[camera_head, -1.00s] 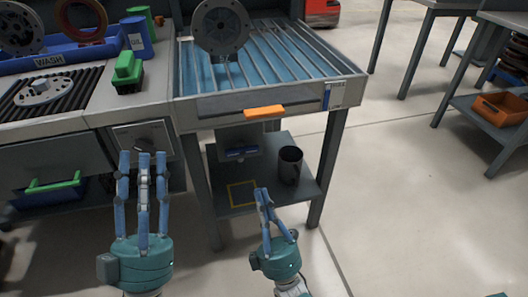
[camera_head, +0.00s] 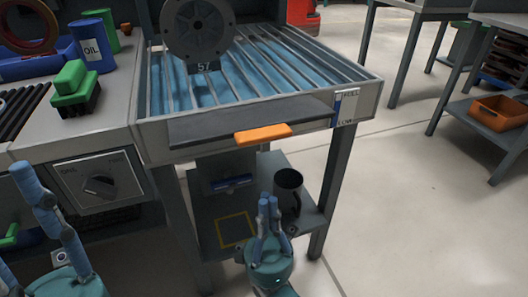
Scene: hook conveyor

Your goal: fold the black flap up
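The black flap (camera_head: 200,130) hangs along the front of the table with the blue, barred top. It has an orange handle (camera_head: 263,135) on its lower edge, toward the right. My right gripper (camera_head: 269,202) is below the handle and apart from it, in front of the lower shelf. Its blue fingers point up and look close together, with nothing clearly between them. My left gripper (camera_head: 38,190) is at the lower left, cut by the frame edge, away from the flap. Its fingers point up and hold nothing that I can see.
A round metal disc (camera_head: 198,30) hangs over the table top. A dark mug (camera_head: 288,190) stands on the lower shelf behind my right gripper. A counter with a dial panel (camera_head: 98,183) and a green brush (camera_head: 75,88) is at left.

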